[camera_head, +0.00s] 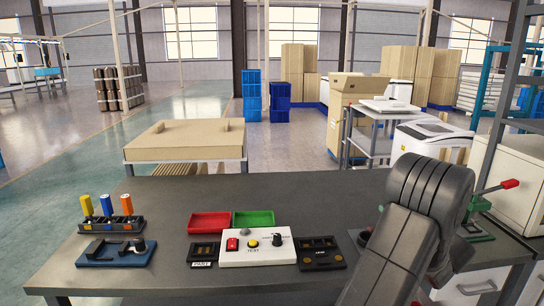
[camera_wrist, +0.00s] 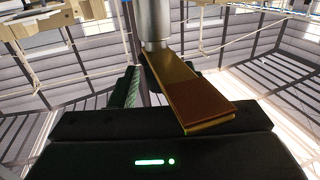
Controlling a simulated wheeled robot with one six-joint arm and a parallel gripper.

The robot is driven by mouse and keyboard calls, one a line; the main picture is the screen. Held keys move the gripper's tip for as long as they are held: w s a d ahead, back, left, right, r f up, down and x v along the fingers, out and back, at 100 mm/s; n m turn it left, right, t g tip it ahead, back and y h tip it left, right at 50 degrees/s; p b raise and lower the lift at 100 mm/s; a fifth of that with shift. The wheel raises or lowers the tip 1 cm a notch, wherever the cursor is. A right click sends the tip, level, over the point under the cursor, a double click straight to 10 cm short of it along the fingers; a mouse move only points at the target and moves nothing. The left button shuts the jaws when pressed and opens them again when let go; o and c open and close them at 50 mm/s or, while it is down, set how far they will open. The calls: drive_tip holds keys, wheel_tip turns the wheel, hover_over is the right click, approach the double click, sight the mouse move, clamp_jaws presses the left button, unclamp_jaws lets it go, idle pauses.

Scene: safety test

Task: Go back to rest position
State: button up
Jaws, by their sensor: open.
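My arm (camera_head: 415,225) stands folded at the right of the dark workbench in the head view; its grey links hide part of the bench top. The gripper end does not show clearly there. In the wrist view, my gripper (camera_wrist: 160,112) shows as a dark body with a green light, and a gold-brown plate and a grey metal cylinder are close to it. The jaws are open. No held object can be made out. The hall's walls and roof beams fill the background of the wrist view.
The workbench (camera_head: 150,195) holds a white button panel (camera_head: 258,258), a red tray (camera_head: 209,223), a green tray (camera_head: 254,218), dark modules and a rack with coloured cylinders (camera_head: 111,225). A red-handled lever (camera_head: 508,185) stands at right, close to my arm. Open floor lies beyond, at left.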

drive_tip(key=v, duration=1.4)
drive_tip(key=x, duration=1.3)
drive_tip(key=shift+w+a, duration=0.15)
drive_tip(key=shift+w, duration=0.2)
drive_tip(key=shift+w+f+h+b, duration=0.2)
drive_tip(key=shift+f+h+b, duration=0.1)
drive_tip(key=shift+b, duration=0.25)
drive_tip(key=shift+s+a+r+m+t+h+b, duration=0.15)
drive_tip(key=shift+m+t+h+b, duration=0.15)
drive_tip(key=shift+m+h+b, duration=0.55)
drive_tip(key=m+h+b, duration=0.2)
drive_tip(key=h+b, duration=0.1)
drive_tip(key=b, duration=0.1)
drive_tip(key=m+h+b, duration=0.2)
drive_tip(key=h+b, duration=0.1)
drive_tip(key=h, duration=0.1)
drive_tip(key=shift+b, duration=0.35)
drive_tip(key=shift+r+m+h+b, duration=0.1)
drive_tip(key=shift+m+h+b, duration=0.9)
drive_tip(key=shift+h, duration=0.35)
drive_tip(key=shift+r+m+g+h, duration=0.15)
drive_tip(key=shift+m+g+h, duration=0.35)
drive_tip(key=shift+h, duration=0.1)
drive_tip(key=shift+m+g+h+p, duration=0.6)
drive_tip(key=shift+m+h+p, duration=0.15)
drive_tip(key=shift+h+p, duration=0.35)
